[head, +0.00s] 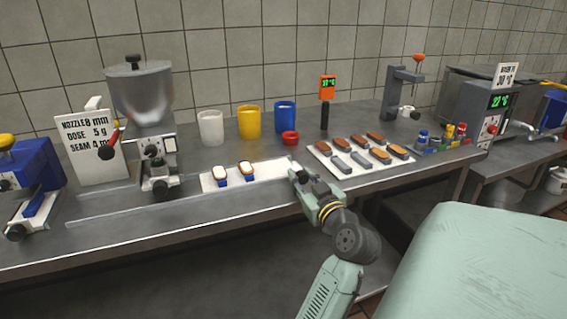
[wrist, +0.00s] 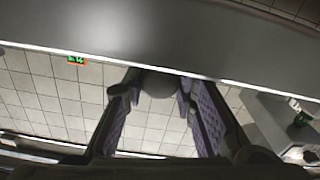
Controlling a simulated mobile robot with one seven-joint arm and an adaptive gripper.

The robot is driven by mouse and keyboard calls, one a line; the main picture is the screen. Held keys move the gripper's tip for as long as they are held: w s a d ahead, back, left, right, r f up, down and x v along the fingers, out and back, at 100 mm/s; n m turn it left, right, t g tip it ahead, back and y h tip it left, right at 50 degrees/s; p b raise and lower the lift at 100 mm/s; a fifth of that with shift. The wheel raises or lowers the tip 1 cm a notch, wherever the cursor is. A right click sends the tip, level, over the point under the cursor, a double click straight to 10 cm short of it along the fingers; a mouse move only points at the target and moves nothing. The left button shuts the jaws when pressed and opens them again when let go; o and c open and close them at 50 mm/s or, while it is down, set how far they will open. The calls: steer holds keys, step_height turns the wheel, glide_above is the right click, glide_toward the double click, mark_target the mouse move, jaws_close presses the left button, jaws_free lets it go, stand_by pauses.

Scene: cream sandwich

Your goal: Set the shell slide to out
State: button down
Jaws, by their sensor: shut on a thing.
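The shell slide appears to be the long white strip (head: 270,171) along the front of the steel table in the head view. My gripper (head: 299,176) is at the strip's right end. In the wrist view my fingers (wrist: 160,95) are shut on a round grey knob (wrist: 158,82). My gripper largely hides the knob and its join to the strip in the head view.
A hopper machine (head: 142,95) stands left of the strip. White, yellow (head: 249,122) and blue cups stand behind it, with a small red cup (head: 290,138). A white tray (head: 403,158) of brown and grey pieces lies close to the right. A pale green surface (head: 480,260) fills the lower right.

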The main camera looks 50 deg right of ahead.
steer(key=shift+s+d+r, duration=0.1)
steer(key=shift+s+d, duration=0.25)
steer(key=shift+d, duration=0.25)
steer(key=c, duration=1.3)
jaws_free()
steer(key=shift+d, duration=0.15)
steer(key=shift+s, duration=0.15)
steer(key=v, duration=1.2)
